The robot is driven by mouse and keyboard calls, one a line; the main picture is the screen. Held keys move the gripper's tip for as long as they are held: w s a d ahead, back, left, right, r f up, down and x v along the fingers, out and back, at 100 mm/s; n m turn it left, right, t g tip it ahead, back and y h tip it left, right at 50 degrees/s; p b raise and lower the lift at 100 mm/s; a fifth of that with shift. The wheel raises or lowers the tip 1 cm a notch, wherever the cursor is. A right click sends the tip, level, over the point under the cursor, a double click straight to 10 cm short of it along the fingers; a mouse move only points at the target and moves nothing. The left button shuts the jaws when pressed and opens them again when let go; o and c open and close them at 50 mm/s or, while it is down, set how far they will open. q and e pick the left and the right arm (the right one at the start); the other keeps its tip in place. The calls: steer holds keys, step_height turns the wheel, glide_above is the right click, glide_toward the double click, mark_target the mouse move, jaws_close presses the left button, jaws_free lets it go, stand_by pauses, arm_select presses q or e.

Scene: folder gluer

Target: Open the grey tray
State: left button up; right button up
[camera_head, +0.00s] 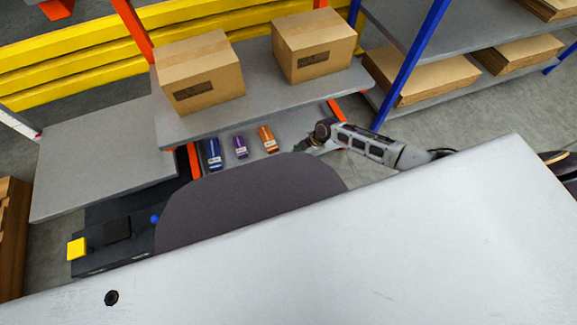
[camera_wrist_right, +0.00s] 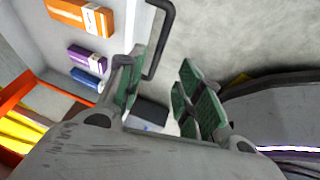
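The grey tray (camera_head: 286,138) is below the shelf with the cartons and holds a blue box (camera_head: 214,153), a purple box (camera_head: 240,146) and an orange box (camera_head: 267,138). In the right wrist view the tray (camera_wrist_right: 42,42) is at the upper left, with a dark bar handle (camera_wrist_right: 163,40) along its edge. My right gripper (camera_head: 310,146) is beside the tray's right end. In its wrist view the gripper (camera_wrist_right: 164,68) is open, with green-padded fingers apart and the handle near the left fingertip. I cannot tell whether they touch. My left gripper is not in view.
Two cartons (camera_head: 199,75) (camera_head: 312,47) stand on the shelf (camera_head: 190,128) above the tray. An orange post (camera_head: 133,30) and a blue post (camera_head: 410,65) rise nearby. A grey side table (camera_head: 100,160) is at left. Bare floor shows right of the tray.

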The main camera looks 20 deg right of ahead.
mark_target(287, 166)
steer(key=shift+b+x, duration=1.7)
steer(key=shift+x, duration=1.95)
steer(key=shift+b+x, duration=0.85)
steer(key=shift+x, duration=0.7)
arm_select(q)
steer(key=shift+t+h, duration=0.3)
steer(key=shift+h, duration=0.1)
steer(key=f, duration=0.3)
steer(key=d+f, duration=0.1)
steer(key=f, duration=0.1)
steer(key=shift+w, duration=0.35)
arm_select(e)
steer(key=shift+a+f, duration=0.2)
steer(key=shift+f, duration=0.2)
jaws_close()
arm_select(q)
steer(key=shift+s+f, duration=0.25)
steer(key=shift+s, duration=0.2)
